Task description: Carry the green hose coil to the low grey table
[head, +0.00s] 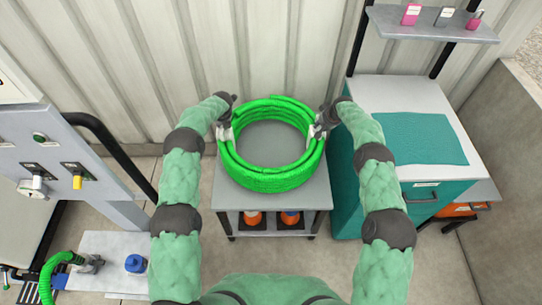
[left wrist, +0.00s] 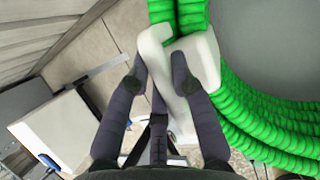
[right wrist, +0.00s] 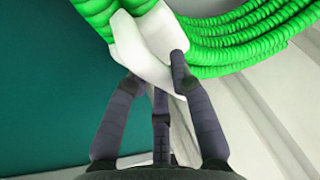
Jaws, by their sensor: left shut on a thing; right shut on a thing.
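The green hose coil (head: 268,180) is a thick ring of several turns, seen above or on the low grey table (head: 228,198); I cannot tell whether it touches the top. White straps hold it at its left and right sides. My left gripper (head: 224,118) is shut on the left white strap, which shows in the left wrist view (left wrist: 160,62). My right gripper (head: 322,120) is shut on the right white strap, seen in the right wrist view (right wrist: 148,48). The green hose passes through both straps.
A teal cabinet (head: 350,205) with a mat on top stands close on the right. Orange cones (head: 252,217) sit on the table's lower shelf. A grey panel with valves (head: 60,170) is at left. The ribbed wall (head: 270,45) is behind.

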